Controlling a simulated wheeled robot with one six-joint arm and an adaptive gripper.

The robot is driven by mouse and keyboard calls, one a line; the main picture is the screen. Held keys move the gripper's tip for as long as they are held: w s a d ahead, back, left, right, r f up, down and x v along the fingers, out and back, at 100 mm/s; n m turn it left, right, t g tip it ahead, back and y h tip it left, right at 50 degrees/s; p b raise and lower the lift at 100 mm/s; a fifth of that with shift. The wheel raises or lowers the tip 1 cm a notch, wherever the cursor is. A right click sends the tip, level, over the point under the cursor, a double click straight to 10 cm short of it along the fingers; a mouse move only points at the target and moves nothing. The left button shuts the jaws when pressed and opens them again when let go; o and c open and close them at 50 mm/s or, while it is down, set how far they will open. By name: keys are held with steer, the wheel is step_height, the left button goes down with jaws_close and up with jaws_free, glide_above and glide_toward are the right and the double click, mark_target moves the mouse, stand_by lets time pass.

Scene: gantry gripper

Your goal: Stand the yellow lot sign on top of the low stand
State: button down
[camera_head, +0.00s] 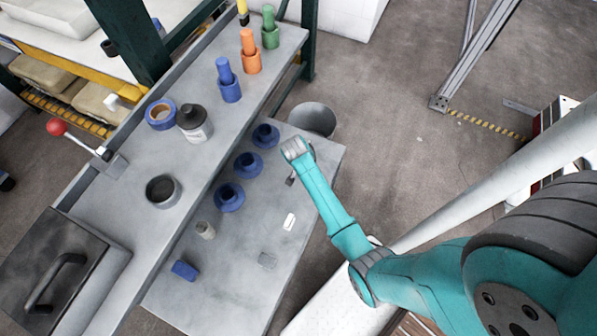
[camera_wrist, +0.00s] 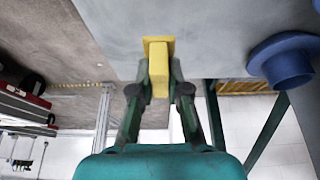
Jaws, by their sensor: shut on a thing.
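The yellow lot sign (camera_wrist: 159,72) is between the two fingertips of my gripper (camera_wrist: 158,85) in the wrist view, with its wider flat end against the grey surface behind it. I cannot tell whether it touches that surface. In the head view my gripper (camera_head: 290,180) is mostly hidden under my wrist, over the lower grey table near its right edge, and the sign cannot be made out there. A small grey square block (camera_head: 267,261) lies on the lower table and may be the low stand; I cannot tell for sure.
Blue flanged rings (camera_head: 229,198) stand in a row left of my gripper, one close by in the wrist view (camera_wrist: 285,62). A white piece (camera_head: 289,222), a grey cylinder (camera_head: 205,230) and a blue block (camera_head: 184,270) lie on the lower table (camera_head: 215,300). A raised bench (camera_head: 110,208) borders it.

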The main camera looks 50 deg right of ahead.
steer(key=shift+f, duration=3.4)
steer(key=c, duration=1.1)
jaws_free()
steer(key=shift+f, duration=0.1)
steer(key=shift+c, duration=0.2)
steer(key=v, duration=1.2)
